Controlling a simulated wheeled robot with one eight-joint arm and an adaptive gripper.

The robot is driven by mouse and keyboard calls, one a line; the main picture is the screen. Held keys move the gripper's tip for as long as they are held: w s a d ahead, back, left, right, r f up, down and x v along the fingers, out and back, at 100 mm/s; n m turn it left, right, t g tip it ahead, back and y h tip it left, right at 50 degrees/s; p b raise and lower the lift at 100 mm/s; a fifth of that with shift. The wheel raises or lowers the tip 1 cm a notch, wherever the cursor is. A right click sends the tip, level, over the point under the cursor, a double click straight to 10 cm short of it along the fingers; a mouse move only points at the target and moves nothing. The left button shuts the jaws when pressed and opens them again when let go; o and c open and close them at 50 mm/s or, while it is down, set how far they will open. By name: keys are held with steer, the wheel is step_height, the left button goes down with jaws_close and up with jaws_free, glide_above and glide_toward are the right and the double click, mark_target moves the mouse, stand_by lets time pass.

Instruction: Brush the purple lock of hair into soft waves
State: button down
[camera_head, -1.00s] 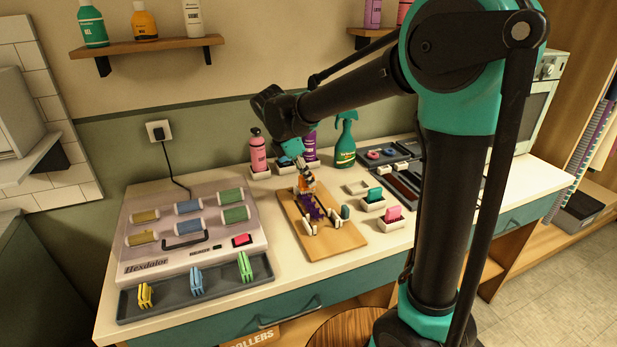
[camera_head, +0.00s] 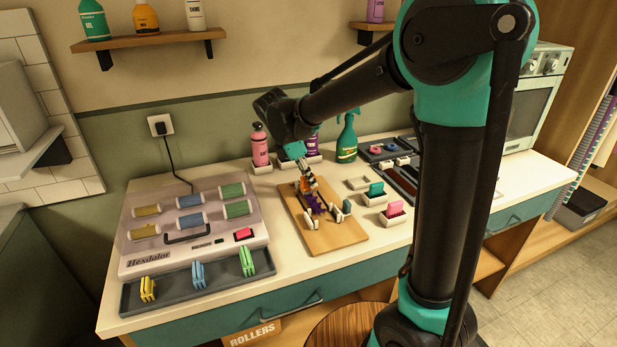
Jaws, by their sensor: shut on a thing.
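The purple lock of hair (camera_head: 313,206) lies on the wooden board (camera_head: 335,241) in the middle of the counter. Small white stands or clips (camera_head: 311,219) are on the board around its front part. My gripper (camera_head: 306,181) is over the back part of the board, pointing down, at the lock's far end. My fingers hide part of that thing and the back of the lock. I cannot tell whether the held thing touches the hair.
A heated-roller case (camera_head: 160,260) and a tray of clips (camera_head: 205,282) stand at the left. Bottles (camera_head: 260,148) and a green spray bottle (camera_head: 347,140) stand behind the board. Small holders with teal and pink pieces (camera_head: 393,212) are to its right.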

steer(key=shift+f, duration=0.6)
stand_by(1.3)
steer(key=shift+s, duration=0.1)
steer(key=shift+s+d, duration=0.2)
steer(key=shift+s, duration=0.3)
steer(key=shift+s+d, duration=0.2)
steer(key=shift+s, duration=0.3)
steer(key=shift+s, duration=0.15)
steer(key=shift+s+d, duration=0.45)
steer(key=shift+s, duration=0.4)
steer(key=shift+s+d, duration=0.25)
steer(key=shift+s, duration=0.3)
steer(key=shift+s+d, duration=0.2)
steer(key=shift+s, duration=0.35)
steer(key=shift+s, duration=0.1)
steer(key=shift+s+d, duration=0.2)
steer(key=shift+s, duration=0.25)
steer(key=shift+s+d, duration=0.2)
steer(key=shift+s, duration=0.25)
